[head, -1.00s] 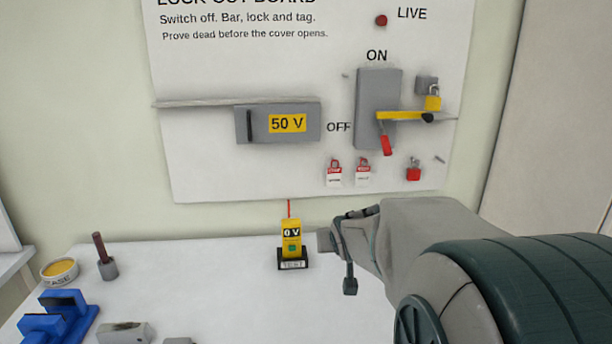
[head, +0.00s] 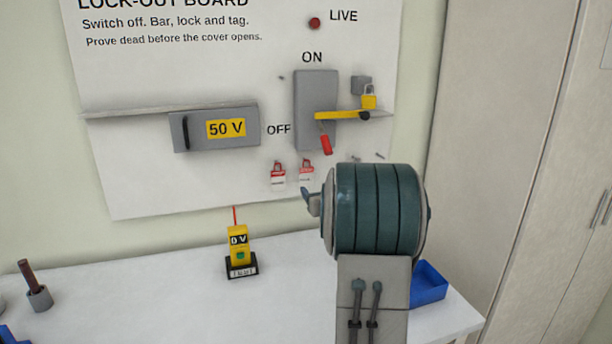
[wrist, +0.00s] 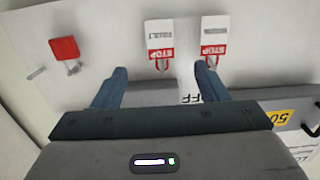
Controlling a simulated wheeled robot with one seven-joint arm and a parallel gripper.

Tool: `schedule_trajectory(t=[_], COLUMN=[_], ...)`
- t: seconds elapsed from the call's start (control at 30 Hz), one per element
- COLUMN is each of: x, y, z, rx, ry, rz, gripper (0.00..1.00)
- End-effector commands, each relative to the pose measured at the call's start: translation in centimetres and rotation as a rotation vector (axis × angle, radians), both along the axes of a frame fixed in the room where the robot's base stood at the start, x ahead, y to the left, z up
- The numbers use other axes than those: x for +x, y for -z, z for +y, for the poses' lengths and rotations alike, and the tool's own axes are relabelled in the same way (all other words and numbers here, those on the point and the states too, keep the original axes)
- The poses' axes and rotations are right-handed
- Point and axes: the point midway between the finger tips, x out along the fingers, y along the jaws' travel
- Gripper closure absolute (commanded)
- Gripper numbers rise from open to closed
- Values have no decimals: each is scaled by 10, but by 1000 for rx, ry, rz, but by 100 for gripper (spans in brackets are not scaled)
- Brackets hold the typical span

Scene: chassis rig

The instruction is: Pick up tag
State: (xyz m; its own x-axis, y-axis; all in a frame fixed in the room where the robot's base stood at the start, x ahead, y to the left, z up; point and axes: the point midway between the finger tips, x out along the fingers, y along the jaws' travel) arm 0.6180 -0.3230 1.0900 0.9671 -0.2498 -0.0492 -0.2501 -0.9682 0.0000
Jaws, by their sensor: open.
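Two white tags with red STOP headers hang side by side on the board: a left tag (head: 278,178) and a right tag (head: 306,173). In the wrist view, which is upside down, the right tag (wrist: 159,38) lies between the lines of my two fingers, beyond the tips. The left tag (wrist: 214,38) lies near the other finger's line. My gripper (wrist: 160,82) is open and empty, with its fingers apart below the tags in that picture. In the head view my wrist hides most of it; one fingertip (head: 307,194) shows just below the right tag.
A red padlock (wrist: 66,50) hangs beside the tags. Above are the switch box (head: 316,105), yellow bar (head: 335,115), yellow padlock (head: 369,98) and a 50 V box (head: 215,129). A yellow tester (head: 239,245) and blue tray (head: 428,283) are on the white table (head: 290,300).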

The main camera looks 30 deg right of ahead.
Motion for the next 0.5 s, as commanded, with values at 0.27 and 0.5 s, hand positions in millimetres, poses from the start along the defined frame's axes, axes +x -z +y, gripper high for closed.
schedule_trajectory(t=[0.27,0.5], x=[42,55], y=[1,2], z=[-10,-14], rx=[0,1], ry=[0,0], rz=[0,2], gripper=[33,33])
